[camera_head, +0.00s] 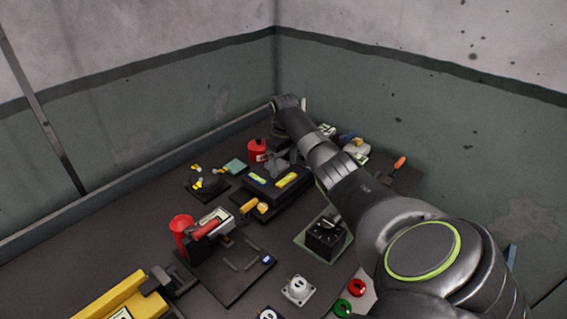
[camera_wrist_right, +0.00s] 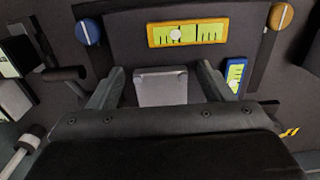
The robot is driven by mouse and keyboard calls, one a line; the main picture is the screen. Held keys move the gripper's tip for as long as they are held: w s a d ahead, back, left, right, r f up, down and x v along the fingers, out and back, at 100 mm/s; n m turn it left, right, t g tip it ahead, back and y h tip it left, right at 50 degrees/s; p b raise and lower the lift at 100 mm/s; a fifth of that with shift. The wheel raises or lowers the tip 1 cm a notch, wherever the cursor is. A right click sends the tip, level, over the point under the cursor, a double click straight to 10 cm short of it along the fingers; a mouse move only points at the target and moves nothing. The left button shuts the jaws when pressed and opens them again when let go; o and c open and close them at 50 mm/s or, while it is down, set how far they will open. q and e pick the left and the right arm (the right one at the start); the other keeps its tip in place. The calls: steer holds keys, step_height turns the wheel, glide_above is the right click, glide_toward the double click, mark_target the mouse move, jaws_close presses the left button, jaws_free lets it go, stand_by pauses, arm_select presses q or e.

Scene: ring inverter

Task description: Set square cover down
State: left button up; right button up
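A grey square piece (camera_wrist_right: 162,87), which looks like the square cover, lies between the two fingers of my right gripper (camera_wrist_right: 160,85) in the right wrist view. A dark gap shows on each side of it, so the fingers stand apart from it and the gripper is open. In the head view my right arm reaches across the bench, and the right gripper (camera_head: 276,165) is small at the back, beside a black case (camera_head: 272,190) with yellow labels. I cannot make out the cover clearly there. My left gripper is not in view.
A red canister (camera_head: 257,150) stands close behind the gripper. A black box (camera_head: 325,238) sits on a pale mat under my right arm. A dark tray (camera_head: 237,280), a white socket (camera_head: 298,290) and a yellow tool (camera_head: 112,297) lie nearer. Bare bench shows at left.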

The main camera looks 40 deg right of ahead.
mark_target(283, 167)
steer(key=shift+r, duration=0.5)
step_height(283, 167, up, 11)
steer(key=b, duration=0.2)
steer(key=shift+r, duration=0.15)
stand_by(0.4)
